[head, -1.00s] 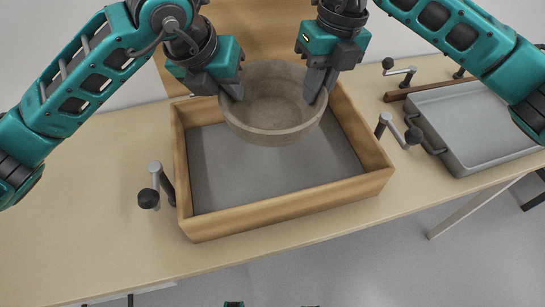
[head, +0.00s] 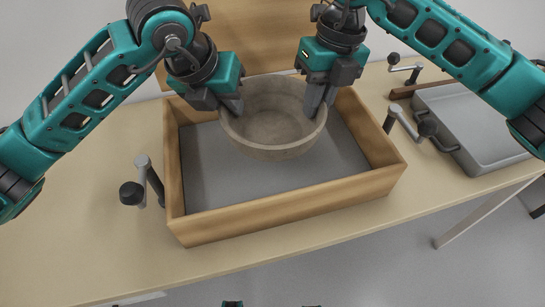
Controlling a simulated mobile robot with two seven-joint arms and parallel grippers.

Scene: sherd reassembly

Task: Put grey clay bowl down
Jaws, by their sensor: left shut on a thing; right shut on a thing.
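The grey clay bowl (head: 273,130) is upright, in the head view's upper middle, over the back half of a wooden box (head: 290,211) with a grey floor. My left gripper (head: 236,105) is shut on the bowl's left rim. My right gripper (head: 315,105) is shut on its right rim. I cannot tell whether the bowl's underside touches the box floor; the bowl hides that spot.
Crank handles stand at the box's left (head: 149,181) and right (head: 405,124) sides. A grey metal tray (head: 478,125) lies at the right on the table (head: 90,225). A wooden board (head: 262,35) stands behind the box. The table's left part is clear.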

